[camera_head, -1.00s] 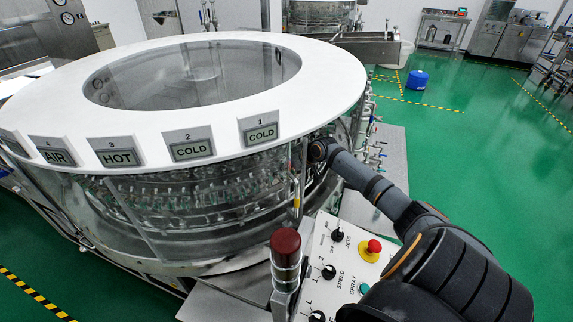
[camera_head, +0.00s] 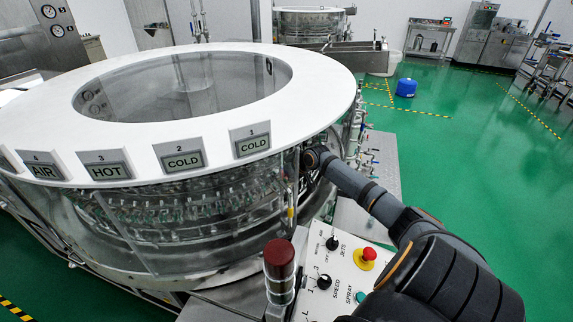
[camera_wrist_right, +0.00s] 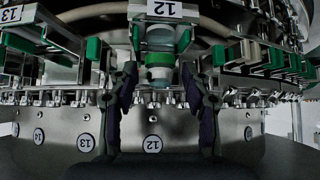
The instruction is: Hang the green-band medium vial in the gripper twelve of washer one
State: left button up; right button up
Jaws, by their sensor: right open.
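Washer one (camera_head: 325,85) is a round machine with a white ring top and clear walls. My right arm reaches into its side opening, and its gripper is hidden in the head view. In the right wrist view, the green-band vial (camera_wrist_right: 159,58) sits between the green-tipped jaws of the washer gripper under the upside-down 12 plate (camera_wrist_right: 165,9). A round 12 label (camera_wrist_right: 152,144) is on the metal wall below. My right gripper (camera_wrist_right: 160,88) is open, its dark fingers on either side of the vial's lower end, apart from it. My left gripper is not in view.
Neighbouring washer grippers with green tips stand close at left (camera_wrist_right: 93,48) and right (camera_wrist_right: 290,62). A control panel (camera_head: 345,270) with a red button and a red-capped lamp (camera_head: 279,258) stand by my arm.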

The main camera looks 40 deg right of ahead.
jog(key=p+v, duration=1)
jog(key=v, duration=0.2)
jog(key=shift+p, duration=0.3)
jog(key=shift+f, duration=0.1)
